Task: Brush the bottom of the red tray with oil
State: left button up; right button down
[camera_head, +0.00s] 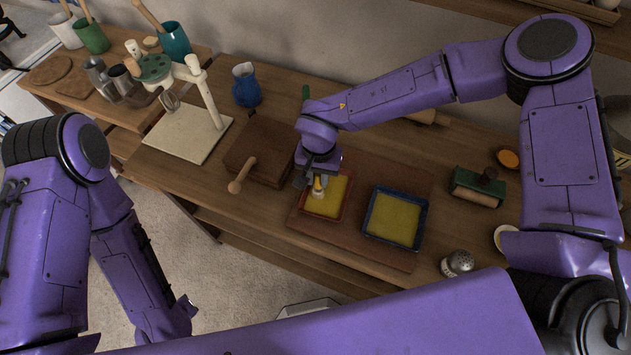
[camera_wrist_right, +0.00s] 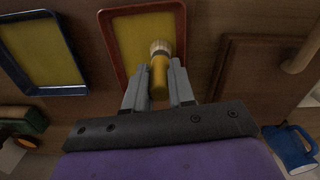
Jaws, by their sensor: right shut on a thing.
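The red tray (camera_head: 344,207) lies on a brown board on the table, and its bottom looks yellow. It also shows at the top of the right wrist view (camera_wrist_right: 114,62). My right gripper (camera_head: 314,181) is over the left part of the tray. It is shut on the brush, whose yellow handle (camera_wrist_right: 159,78) sits between the fingers. The pale brush head (camera_head: 319,190) is at the tray's yellow bottom; I cannot tell if it touches. The left arm comes in at the left, but its gripper is not in view.
A blue tray (camera_head: 369,231) with a yellow bottom lies right of the red one on the brown board (camera_head: 306,228). A brown block (camera_head: 259,138) with a wooden handle is at the left. A blue jug (camera_head: 246,88), a shaker (camera_head: 457,263) and a green-topped tool (camera_head: 480,183) stand around.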

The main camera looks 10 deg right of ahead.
jog(key=shift+w+d, duration=1.3)
jog(key=shift+w, duration=0.9)
jog(key=s+a, duration=0.4)
jog(key=s, duration=0.2)
jog(key=shift+s, duration=0.4)
notch_tip(320, 180, up, 6)
jog(key=shift+r, duration=1.55)
